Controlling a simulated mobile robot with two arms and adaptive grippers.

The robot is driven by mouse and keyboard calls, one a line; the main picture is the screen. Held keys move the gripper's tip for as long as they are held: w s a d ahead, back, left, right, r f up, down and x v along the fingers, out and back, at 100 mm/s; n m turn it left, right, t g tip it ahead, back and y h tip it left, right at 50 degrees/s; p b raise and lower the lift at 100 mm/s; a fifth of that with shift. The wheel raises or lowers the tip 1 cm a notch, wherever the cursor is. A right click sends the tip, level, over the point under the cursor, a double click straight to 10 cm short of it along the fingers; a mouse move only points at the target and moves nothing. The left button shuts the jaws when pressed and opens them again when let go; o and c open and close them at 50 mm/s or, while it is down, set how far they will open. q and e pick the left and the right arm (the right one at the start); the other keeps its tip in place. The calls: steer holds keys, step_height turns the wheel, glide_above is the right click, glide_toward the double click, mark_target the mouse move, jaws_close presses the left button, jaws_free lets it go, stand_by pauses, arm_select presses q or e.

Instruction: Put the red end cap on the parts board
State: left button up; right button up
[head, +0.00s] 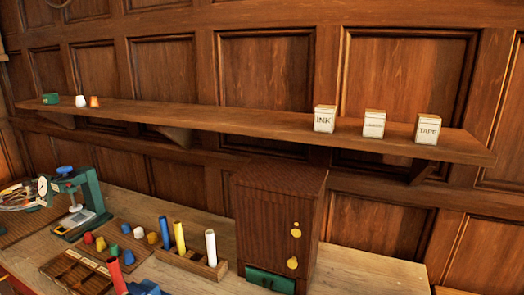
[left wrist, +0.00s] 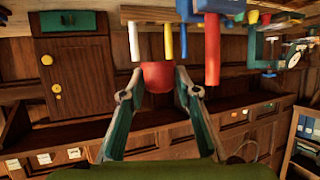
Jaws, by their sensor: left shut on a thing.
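My left gripper (left wrist: 158,92) shows in the left wrist view, which is upside down. It is shut on the red end cap (left wrist: 157,77), held between its two green-sided fingers. Neither the gripper nor the held cap can be made out in the head view. There, a brown board (head: 110,228) on the bench, which looks like the parts board, carries several small caps in red, yellow, green, white and blue. My right gripper is in neither view.
A rack (head: 218,271) holds upright blue, yellow and white tubes beside a dark wooden cabinet (head: 270,225). A red tube (head: 116,279) stands near the front. A green and blue press (head: 85,210) is at left. A long shelf (head: 240,122) with boxes overhangs the bench.

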arm_select(q)
steer(key=s+d+f+m+g+h+b, duration=0.2)
steer(key=s+d+f+m+h, duration=0.25)
steer(key=d+m+h, duration=0.2)
steer(key=s+d+m+g+h, duration=0.1)
steer(key=s+r+m+g+h+b, duration=0.1)
steer(key=s, duration=0.1)
steer(key=s+d+r+m+g+h+b, duration=0.1)
steer(key=shift+s+d+r+m+g+h, duration=0.25)
steer(key=shift+d+m+g+h, duration=0.1)
steer(key=shift+g, duration=0.05)
